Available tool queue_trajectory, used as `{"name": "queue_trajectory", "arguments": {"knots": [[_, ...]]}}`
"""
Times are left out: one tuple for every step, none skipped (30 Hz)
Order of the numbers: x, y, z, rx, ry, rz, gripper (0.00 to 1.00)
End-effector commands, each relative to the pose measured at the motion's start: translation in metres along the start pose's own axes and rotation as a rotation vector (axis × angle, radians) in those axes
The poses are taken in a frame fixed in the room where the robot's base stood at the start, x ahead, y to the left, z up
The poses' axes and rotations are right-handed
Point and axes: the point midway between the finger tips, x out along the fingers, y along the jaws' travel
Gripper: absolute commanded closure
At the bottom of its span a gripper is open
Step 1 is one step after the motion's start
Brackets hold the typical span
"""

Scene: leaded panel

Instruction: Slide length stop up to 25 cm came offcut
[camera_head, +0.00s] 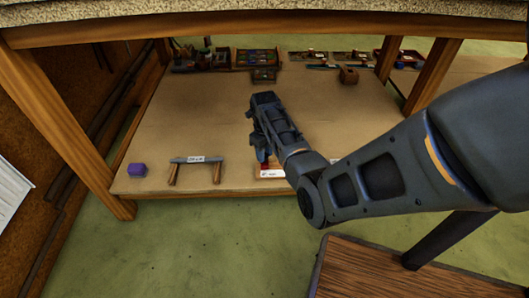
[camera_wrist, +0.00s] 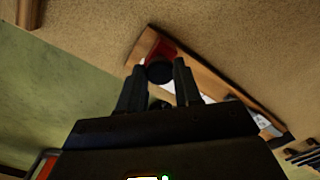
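A narrow wooden board (camera_wrist: 205,75) with white label strips lies on the bench near its front edge; its label also shows in the head view (camera_head: 272,173). A red block (camera_wrist: 163,48) with a round black knob (camera_wrist: 159,71) sits at one end of the board, probably the length stop. The red also shows in the head view (camera_head: 265,165), below my gripper (camera_head: 262,160). In the wrist view the fingers of my gripper (camera_wrist: 160,72) stand apart on either side of the knob. Whether they press on it is unclear. The scale marks are unreadable. I cannot identify the offcut.
A purple block (camera_head: 137,170) and a grey bar on two wooden legs (camera_head: 196,160) stand to the left on the bench (camera_head: 200,100). Several tool trays (camera_head: 260,58) line the back. A small brown block (camera_head: 349,76) sits back right. The middle of the bench is mostly clear.

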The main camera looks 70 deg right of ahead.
Motion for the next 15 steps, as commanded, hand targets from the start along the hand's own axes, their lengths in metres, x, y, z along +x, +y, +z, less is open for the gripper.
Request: {"name": "queue_trajectory", "arguments": {"knots": [[0.0000,0.0003,0.0000,0.000,0.000,0.001,0.73],[0.0000,0.0003,0.0000,0.000,0.000,0.001,0.76],[0.0000,0.0004,0.0000,0.000,0.000,0.001,0.80],[0.0000,0.0004,0.0000,0.000,0.000,0.001,0.83],[0.0000,0.0004,0.0000,0.000,0.000,0.001,0.85],[0.0000,0.0004,0.0000,-0.001,0.000,0.001,0.89],[0.0000,0.0004,-0.0001,-0.001,0.000,0.001,0.92],[0.0000,0.0005,0.0000,-0.001,0.000,0.001,0.95],[0.0000,0.0005,0.0000,-0.001,0.000,0.001,0.97],[0.0000,0.0005,-0.0001,-0.001,0.001,0.001,0.97],[-0.0002,0.0002,-0.0004,0.000,0.001,0.001,0.97],[-0.0006,-0.0005,-0.0012,0.000,0.001,0.001,0.97],[-0.0011,-0.0015,-0.0023,0.000,0.001,0.001,0.97],[-0.0017,-0.0030,-0.0039,0.000,0.001,0.002,0.97],[-0.0026,-0.0059,-0.0067,0.000,0.001,0.002,0.97]]}}
